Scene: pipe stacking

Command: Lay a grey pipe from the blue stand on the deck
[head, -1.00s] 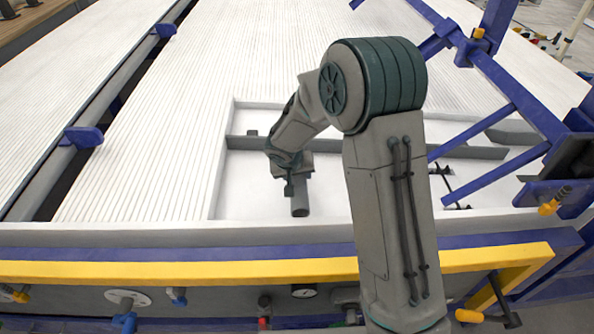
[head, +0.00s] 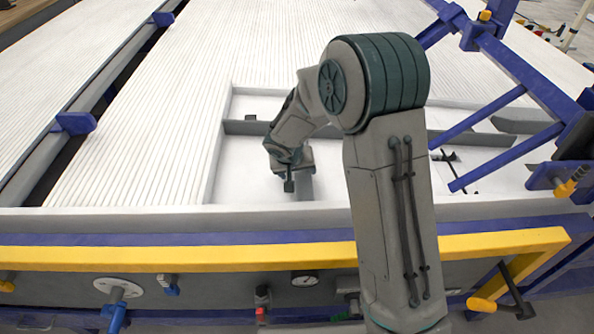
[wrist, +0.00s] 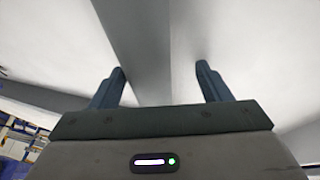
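The white deck (head: 250,184) has a recessed bay with grey strips across it. My gripper (head: 289,184) is low over the front of this bay. In the wrist view my gripper (wrist: 162,82) is open, its two fingers wide apart. A long grey pipe-like piece (wrist: 140,45) runs away between them, with a gap on each side. A short part of a grey piece (head: 304,187) shows beside my gripper in the head view, near the front rim. How far it lies below the fingers I cannot tell. A blue stand (head: 505,68) with slanting struts is at the right.
A long grey tube (head: 105,90) runs along a dark gap at the left, with blue brackets (head: 75,123). A yellow rail (head: 200,259) crosses the front, with valves and a gauge (head: 305,281) below. The ribbed deck (head: 180,75) behind the bay is bare.

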